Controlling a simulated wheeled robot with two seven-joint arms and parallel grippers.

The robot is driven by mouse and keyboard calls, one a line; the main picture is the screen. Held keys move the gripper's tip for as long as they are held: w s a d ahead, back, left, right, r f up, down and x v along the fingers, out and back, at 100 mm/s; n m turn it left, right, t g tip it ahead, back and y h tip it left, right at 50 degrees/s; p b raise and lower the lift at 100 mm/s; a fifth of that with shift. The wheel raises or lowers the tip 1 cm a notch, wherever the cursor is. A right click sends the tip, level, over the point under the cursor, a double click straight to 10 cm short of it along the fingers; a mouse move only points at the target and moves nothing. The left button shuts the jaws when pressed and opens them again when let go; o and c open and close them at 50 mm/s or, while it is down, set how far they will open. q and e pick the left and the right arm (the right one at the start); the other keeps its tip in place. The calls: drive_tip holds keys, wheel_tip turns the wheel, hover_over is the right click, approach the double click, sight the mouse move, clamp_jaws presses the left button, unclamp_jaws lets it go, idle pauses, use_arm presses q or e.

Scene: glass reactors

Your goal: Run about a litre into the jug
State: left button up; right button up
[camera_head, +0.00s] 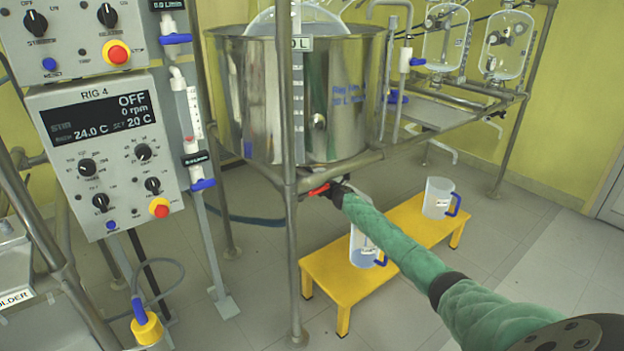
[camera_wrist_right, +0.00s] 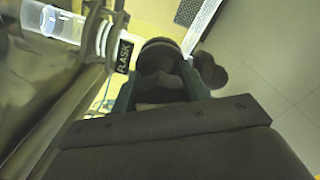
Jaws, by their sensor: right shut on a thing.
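My right gripper (camera_head: 335,191) reaches in from the right, its arm in a green sleeve. It is shut on the red valve handle (camera_head: 318,190) under the big steel vessel (camera_head: 340,95); the handle's red end shows beside the fingers. A clear jug (camera_head: 361,248) with a blue handle stands on the yellow bench below, partly hidden by my arm. Its lower part looks pale blue, like liquid; the level is hard to read. In the wrist view, the dark fingers (camera_wrist_right: 160,85) are beside a white outlet piece labelled FLASK (camera_wrist_right: 122,55). My left gripper is not in view.
A second jug (camera_head: 438,198) stands at the right end of the yellow bench (camera_head: 335,272). A metal frame post (camera_head: 291,240) rises just left of the valve. The control box (camera_head: 105,150) reads OFF, 0 rpm. Floor at the lower right is clear.

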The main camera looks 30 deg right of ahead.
drive_tip(key=shift+a+f, duration=0.15)
drive_tip(key=shift+f, duration=0.05)
drive_tip(key=o, duration=1)
drive_tip(key=shift+r, duration=0.1)
drive_tip(key=shift+r, duration=0.1)
